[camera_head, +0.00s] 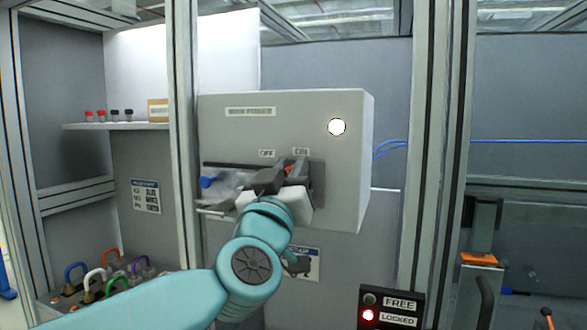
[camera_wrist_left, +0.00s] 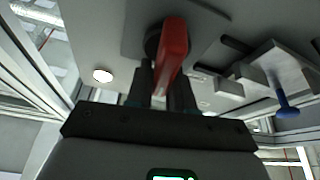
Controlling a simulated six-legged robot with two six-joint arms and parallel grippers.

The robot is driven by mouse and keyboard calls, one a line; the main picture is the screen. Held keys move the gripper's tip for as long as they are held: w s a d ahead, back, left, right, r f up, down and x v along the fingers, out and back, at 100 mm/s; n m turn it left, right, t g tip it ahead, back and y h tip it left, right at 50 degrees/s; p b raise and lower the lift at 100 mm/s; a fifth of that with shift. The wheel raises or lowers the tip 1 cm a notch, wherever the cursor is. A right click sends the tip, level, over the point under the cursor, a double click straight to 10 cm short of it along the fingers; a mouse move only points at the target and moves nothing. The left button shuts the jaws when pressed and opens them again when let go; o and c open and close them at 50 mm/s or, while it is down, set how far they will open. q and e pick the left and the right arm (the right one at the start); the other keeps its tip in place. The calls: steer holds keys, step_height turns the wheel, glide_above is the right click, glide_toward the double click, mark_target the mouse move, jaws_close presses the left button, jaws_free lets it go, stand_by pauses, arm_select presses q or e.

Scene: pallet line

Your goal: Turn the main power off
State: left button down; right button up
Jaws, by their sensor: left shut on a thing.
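The main power box (camera_head: 346,180) is a grey cabinet with a label at its top and a lit white lamp (camera_head: 336,127). OFF and ON labels sit above its switch. My left gripper (camera_head: 283,178) is in front of the switch, under the ON label. In the left wrist view the red handle (camera_wrist_left: 173,50) stands between the two dark fingers of my left gripper (camera_wrist_left: 165,85), which is shut on it. In the head view my gripper hides most of the handle. My right gripper is in neither view.
A metal bracket with a blue knob (camera_head: 208,182) sits left of the switch. Vertical frame posts (camera_head: 183,120) stand on both sides of the box. Coloured padlocks (camera_head: 95,280) are at lower left. A FREE/LOCKED panel (camera_head: 391,308) shows a red light beside LOCKED.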

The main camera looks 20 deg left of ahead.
arm_select(q)
steer(key=n+y, duration=0.1)
steer(key=n, duration=0.2)
steer(key=n+y+p, duration=0.1)
steer(key=n, duration=0.1)
steer(key=shift+a+f+g+y, duration=0.15)
steer(key=shift+a+g+y, duration=0.15)
steer(key=shift+g, duration=0.1)
steer(key=shift+a+f+n+g+y+p, duration=0.25)
steer(key=shift+f+n+g+y+p, duration=0.35)
steer(key=shift+n, duration=1.75)
steer(key=shift+a+f+n+g+y+p, duration=0.3)
steer(key=shift+n+g+p, duration=0.65)
steer(key=shift+n, duration=1.35)
steer(key=shift+a+f+n+g+y+p, duration=0.25)
steer(key=shift+n+g+y+p, duration=0.4)
steer(key=shift+n, duration=1.7)
steer(key=shift+d+f+h, duration=0.1)
steer(key=shift+f+h, duration=0.1)
steer(key=shift+h, duration=0.05)
steer(key=c, duration=1.2)
jaws_free()
steer(key=shift+o, duration=0.6)
steer(key=shift+r, duration=0.15)
